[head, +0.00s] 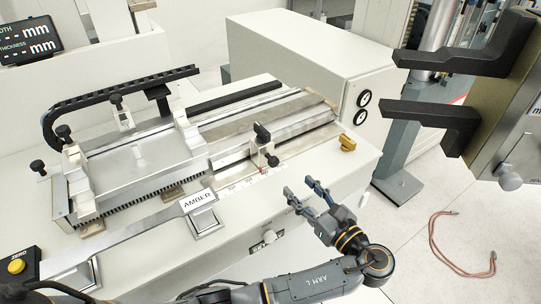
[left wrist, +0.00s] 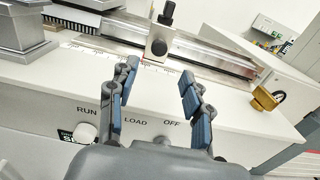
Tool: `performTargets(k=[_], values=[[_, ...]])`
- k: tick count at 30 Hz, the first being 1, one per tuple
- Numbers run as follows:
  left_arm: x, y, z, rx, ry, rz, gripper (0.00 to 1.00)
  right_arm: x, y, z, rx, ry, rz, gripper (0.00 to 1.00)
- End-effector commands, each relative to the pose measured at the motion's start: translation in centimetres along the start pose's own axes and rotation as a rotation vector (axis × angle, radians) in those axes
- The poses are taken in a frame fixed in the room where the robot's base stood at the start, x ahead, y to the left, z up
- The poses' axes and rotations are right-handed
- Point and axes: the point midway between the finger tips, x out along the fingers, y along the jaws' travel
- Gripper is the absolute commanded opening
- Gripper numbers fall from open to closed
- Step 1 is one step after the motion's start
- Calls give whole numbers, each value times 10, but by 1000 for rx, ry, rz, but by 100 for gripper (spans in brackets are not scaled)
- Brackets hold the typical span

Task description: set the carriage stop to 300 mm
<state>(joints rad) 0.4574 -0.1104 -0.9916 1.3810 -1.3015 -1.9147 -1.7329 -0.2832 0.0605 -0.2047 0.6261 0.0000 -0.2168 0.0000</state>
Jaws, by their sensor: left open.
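The carriage stop is a small pale block (head: 262,153) with black knobs, standing on the metal rail in the head view. It also shows in the left wrist view (left wrist: 156,46), upright on the rail beyond my fingers. A scale strip (head: 240,185) runs along the bench edge below it, with a red mark near the stop; its numbers are too small to read. My left gripper (head: 300,187) is open and empty, in front of and to the right of the stop, apart from it. In the left wrist view its fingers (left wrist: 160,70) point toward the stop. My right gripper is not in view.
The carriage (head: 140,158) sits at the left of the rail. A brass knob (head: 347,144) stands at the bench's right end. A bar tagged AMBER (head: 198,200) lies at the front. A RUN, LOAD, OFF selector shows in the left wrist view. Black prongs (head: 450,62) jut in at right.

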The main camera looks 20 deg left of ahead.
Motion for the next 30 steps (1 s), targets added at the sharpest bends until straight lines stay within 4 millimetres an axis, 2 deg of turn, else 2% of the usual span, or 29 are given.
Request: performTargets(k=[3,7,11,15,20,30], values=[[26,1,3,1,-3,4,49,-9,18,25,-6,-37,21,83],[55,1,3,1,-4,4,49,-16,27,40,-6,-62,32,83],[81,0,3,1,-3,2,49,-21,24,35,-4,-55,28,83],[103,0,1,1,-1,2,49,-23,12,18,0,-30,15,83],[117,0,0,0,0,0,49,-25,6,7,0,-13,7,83],[121,0,-1,0,1,0,49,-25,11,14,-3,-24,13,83]])
